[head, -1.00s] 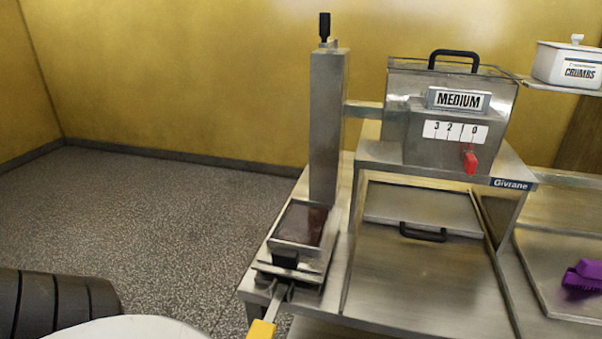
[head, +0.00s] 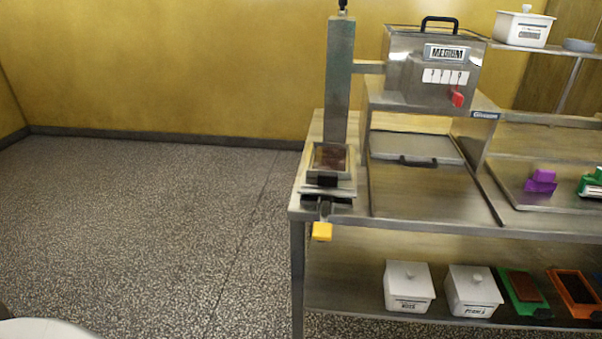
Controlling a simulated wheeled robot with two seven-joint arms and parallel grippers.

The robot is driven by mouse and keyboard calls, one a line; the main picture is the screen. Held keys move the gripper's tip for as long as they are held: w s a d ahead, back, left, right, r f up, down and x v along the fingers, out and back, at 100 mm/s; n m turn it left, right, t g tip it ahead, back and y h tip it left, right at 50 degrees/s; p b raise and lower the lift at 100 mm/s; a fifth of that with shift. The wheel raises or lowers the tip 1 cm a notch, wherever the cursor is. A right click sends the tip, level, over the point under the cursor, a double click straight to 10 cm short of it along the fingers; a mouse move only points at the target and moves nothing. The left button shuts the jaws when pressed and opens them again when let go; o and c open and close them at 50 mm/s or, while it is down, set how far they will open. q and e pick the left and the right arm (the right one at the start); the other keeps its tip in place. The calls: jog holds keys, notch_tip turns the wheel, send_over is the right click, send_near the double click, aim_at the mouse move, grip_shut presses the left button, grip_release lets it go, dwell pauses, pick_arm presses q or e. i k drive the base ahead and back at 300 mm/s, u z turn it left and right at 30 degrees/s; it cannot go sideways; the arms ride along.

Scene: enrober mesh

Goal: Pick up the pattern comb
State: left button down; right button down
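I cannot tell for sure which thing is the pattern comb. A small purple piece (head: 540,181) stands on the flat metal tray (head: 520,203) at the right of the bench. A green piece with a pale part (head: 591,184) lies right of it, cut off by the picture's edge. Neither gripper is in view, and nothing is seen held.
The steel bench (head: 440,226) carries a machine marked MEDIUM (head: 430,72) with a red knob (head: 457,97). A yellow handle (head: 322,231) juts over the front edge. The lower shelf holds white lidded boxes (head: 408,285) and green (head: 523,290) and orange trays (head: 574,291). Floor at left is clear.

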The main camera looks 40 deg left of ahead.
aim_at(543, 179)
jog(key=u, duration=0.9)
jog(key=i, duration=0.5)
jog(key=z, duration=3.5)
jog(key=i, duration=2.3)
jog(key=u, duration=2.7)
